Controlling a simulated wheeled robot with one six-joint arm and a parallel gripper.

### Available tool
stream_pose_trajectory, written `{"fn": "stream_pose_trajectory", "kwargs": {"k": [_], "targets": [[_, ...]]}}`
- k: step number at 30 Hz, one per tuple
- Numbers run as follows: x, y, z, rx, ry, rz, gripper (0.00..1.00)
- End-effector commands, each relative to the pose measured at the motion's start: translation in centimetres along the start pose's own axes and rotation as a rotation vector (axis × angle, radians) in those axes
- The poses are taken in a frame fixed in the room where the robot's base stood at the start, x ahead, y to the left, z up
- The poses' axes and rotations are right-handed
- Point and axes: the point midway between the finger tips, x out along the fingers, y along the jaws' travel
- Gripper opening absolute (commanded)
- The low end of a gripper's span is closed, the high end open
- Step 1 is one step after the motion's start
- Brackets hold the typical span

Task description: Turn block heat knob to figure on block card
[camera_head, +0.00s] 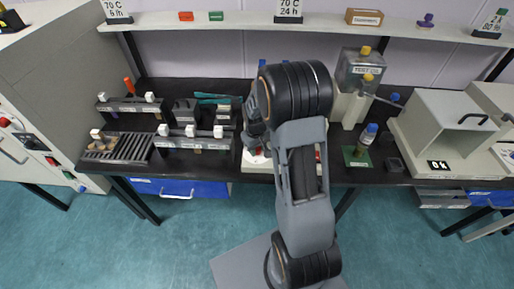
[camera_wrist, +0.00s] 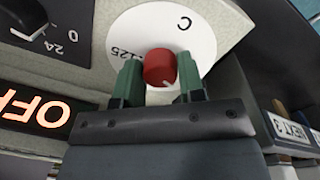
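The red knob (camera_wrist: 159,67) sits on a white round dial (camera_wrist: 205,35) marked "C" and "125" in the wrist view. My gripper (camera_wrist: 160,68) has its two green fingers on either side of the knob, open around it. The knob lies very close to the fingers; I cannot tell whether they touch it. In the head view my arm covers most of the machine, and a bit of the white dial (camera_head: 257,158) shows. Cards on the shelf read "70 C 5 h" (camera_head: 116,9) and "70 C 24 h" (camera_head: 289,8); I cannot tell which is the block card.
A black knob (camera_wrist: 28,15) near the figures "24" and "0" and a lit "OFF" display (camera_wrist: 35,110) are left of the dial. A dark rack with a "NEXT 3" label (camera_wrist: 293,130) stands close on the right. Tube racks (camera_head: 195,141) stand left on the bench.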

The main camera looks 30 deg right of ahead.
Motion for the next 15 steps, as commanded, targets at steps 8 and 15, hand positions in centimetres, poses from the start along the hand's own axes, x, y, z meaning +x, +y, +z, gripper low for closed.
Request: {"fn": "stream_pose_trajectory", "kwargs": {"k": [8,15], "targets": [[-0.02,0.01,-0.01,0.0,0.0,0.0,0.11],[0.02,0.02,-0.04,0.032,0.0,0.001,0.11]]}}
